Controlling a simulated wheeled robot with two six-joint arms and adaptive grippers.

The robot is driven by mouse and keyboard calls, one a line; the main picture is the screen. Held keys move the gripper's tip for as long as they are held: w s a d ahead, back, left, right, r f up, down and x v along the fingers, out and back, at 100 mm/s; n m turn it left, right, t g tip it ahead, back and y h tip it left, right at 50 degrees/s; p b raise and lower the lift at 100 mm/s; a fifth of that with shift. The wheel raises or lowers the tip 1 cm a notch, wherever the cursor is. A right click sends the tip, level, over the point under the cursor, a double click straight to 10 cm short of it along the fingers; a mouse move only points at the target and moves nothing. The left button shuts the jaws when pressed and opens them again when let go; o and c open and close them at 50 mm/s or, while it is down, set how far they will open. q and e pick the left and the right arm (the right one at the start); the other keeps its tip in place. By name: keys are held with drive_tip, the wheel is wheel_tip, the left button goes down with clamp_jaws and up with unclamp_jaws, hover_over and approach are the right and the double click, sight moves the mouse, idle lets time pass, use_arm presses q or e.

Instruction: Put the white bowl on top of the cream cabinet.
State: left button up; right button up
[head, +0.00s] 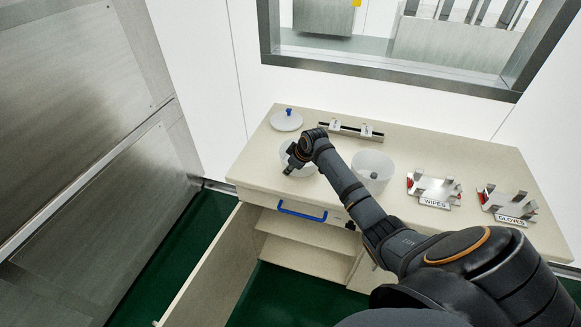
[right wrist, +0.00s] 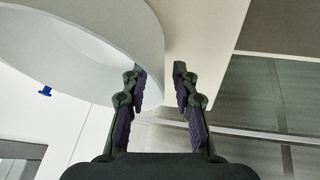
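The white bowl (head: 284,157) is on top of the cream cabinet (head: 330,195), near its left end; my right gripper partly covers it. My right gripper (head: 294,162) reaches over from the right and is at the bowl. In the right wrist view, the bowl (right wrist: 95,35) fills the upper left. The right gripper (right wrist: 161,85) has its two fingers apart there, with the edge of the bowl's wall showing in the gap beside the left-hand finger. I cannot tell whether a finger touches it. My left gripper is not in view.
A lid with a blue knob (head: 286,122) lies behind the bowl. A translucent white tub (head: 373,170), a dark rail (head: 345,131), a wipes holder (head: 433,189) and a gloves holder (head: 508,203) share the top. Below, a blue handle (head: 301,214) and an open door (head: 215,265) show.

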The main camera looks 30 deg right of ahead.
drive_tip(key=b+v, duration=0.2)
drive_tip(key=v, duration=1)
drive_tip(key=shift+r, duration=0.15)
drive_tip(key=shift+a, duration=0.1)
